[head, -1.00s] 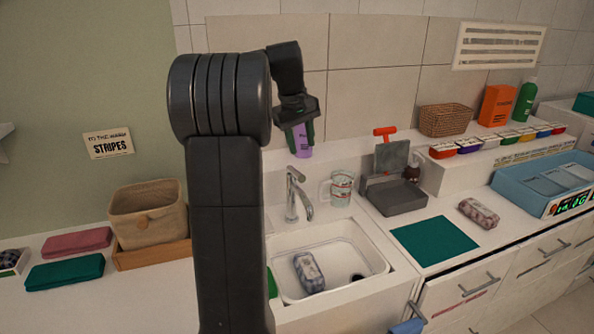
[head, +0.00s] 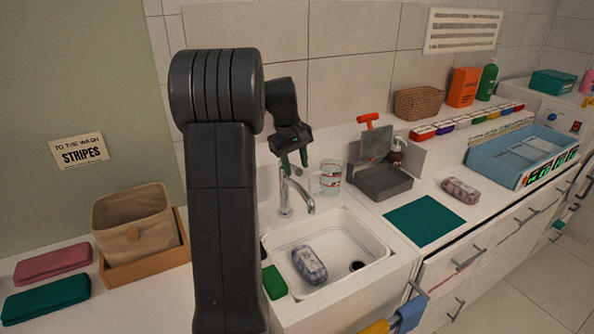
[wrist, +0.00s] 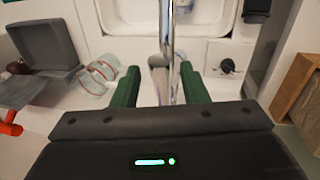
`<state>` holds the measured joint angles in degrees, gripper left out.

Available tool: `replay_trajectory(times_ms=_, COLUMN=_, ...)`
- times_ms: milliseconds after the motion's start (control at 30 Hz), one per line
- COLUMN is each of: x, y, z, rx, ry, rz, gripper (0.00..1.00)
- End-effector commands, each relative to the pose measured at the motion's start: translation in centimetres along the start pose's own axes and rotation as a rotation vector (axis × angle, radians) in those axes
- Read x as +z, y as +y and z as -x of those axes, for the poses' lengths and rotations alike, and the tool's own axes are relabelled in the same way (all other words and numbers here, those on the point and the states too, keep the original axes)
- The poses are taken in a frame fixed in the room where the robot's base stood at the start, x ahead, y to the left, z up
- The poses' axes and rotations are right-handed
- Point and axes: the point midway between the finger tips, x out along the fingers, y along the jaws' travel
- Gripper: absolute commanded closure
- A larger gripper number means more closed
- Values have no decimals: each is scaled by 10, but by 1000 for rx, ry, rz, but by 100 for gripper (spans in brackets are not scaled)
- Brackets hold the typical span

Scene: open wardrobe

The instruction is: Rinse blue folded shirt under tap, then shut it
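The blue-grey patterned folded shirt (head: 309,264) lies in the white sink (head: 345,235), beside the dark drain. The chrome tap (head: 285,195) stands behind the basin with its spout over it. No water stream can be made out. My gripper (head: 293,168) is at the tap's top, fingers pointing down. In the wrist view my gripper (wrist: 160,82) is open, with the chrome tap (wrist: 167,25) between its green fingers. I cannot tell whether either finger touches it. My arm hides part of the counter left of the tap.
A glass (head: 330,178) stands close right of the tap, beside a grey rack (head: 382,183). A black knob (wrist: 228,66) shows near the fingers in the wrist view. A green block (head: 274,282) sits at the sink's left rim. A teal mat (head: 425,220) lies right.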

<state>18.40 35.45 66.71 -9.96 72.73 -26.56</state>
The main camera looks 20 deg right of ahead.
Motion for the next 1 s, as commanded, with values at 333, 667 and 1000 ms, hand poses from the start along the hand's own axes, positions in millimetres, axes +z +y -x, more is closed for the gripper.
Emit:
replay_trajectory(times_ms=333, x=0, y=0, z=-28, rx=0, ry=0, rz=1, gripper=60)
replay_trajectory(times_ms=667, x=0, y=0, z=-29, rx=0, ry=0, rz=1, gripper=80)
replay_trajectory(times_ms=1000, x=0, y=0, z=-27, rx=0, ry=-6, rz=2, gripper=100)
